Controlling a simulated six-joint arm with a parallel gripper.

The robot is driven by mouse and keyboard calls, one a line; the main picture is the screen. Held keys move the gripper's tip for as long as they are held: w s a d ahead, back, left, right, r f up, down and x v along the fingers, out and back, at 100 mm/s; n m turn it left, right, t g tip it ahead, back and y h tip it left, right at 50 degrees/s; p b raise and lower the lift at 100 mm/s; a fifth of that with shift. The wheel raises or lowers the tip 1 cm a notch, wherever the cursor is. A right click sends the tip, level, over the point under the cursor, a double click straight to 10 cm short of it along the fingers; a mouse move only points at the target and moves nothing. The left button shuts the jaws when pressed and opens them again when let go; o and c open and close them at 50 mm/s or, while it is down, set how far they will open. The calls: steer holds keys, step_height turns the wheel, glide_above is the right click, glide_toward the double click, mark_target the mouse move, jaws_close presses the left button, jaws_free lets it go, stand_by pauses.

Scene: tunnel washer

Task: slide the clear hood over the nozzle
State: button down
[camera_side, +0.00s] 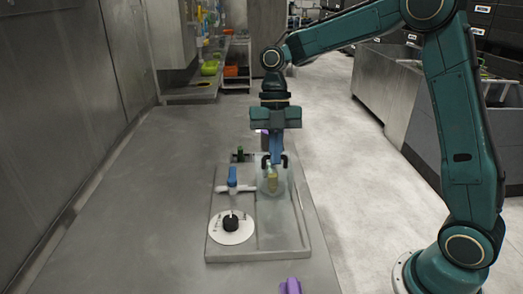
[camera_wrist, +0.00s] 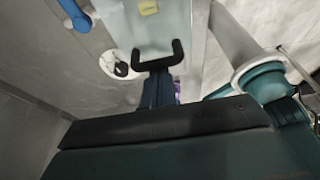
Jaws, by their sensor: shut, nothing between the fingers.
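The clear hood (camera_side: 262,184) is a pale see-through box on the right half of the grey tray, with a black handle (camera_side: 286,160) at its top. A yellow piece (camera_side: 271,178) shows through it; I cannot tell for sure whether this is the nozzle. My gripper (camera_side: 275,161) points down with its blue fingers shut and empty, at the handle. In the wrist view the hood (camera_wrist: 170,22) lies just beyond the U-shaped black handle (camera_wrist: 178,54), and the blue fingers of my gripper (camera_wrist: 156,72) are close against that handle. Whether they touch it is unclear.
The tray (camera_side: 258,253) holds a white pipe with a blue valve handle (camera_side: 232,176) and a white disc (camera_side: 243,233) with a black knob (camera_side: 231,223). A purple item (camera_side: 291,286) lies in front. The steel bench is clear at left.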

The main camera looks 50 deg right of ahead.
steer(key=s+a, duration=1.2)
steer(key=v, duration=0.9)
steer(key=s+d+m+t+h, duration=0.1)
steer(key=s+d+m+t, duration=0.3)
steer(key=m, duration=0.9)
steer(key=s+d+f+m+t+h, duration=0.1)
steer(key=s+d+m+t, duration=0.3)
steer(key=m, duration=1)
steer(key=shift+s+d+f+h, duration=0.15)
steer(key=shift+s+d+h, duration=0.15)
steer(key=shift+s+d, duration=1.85)
steer(key=shift+w+d, duration=0.25)
steer(key=shift+w, duration=0.05)
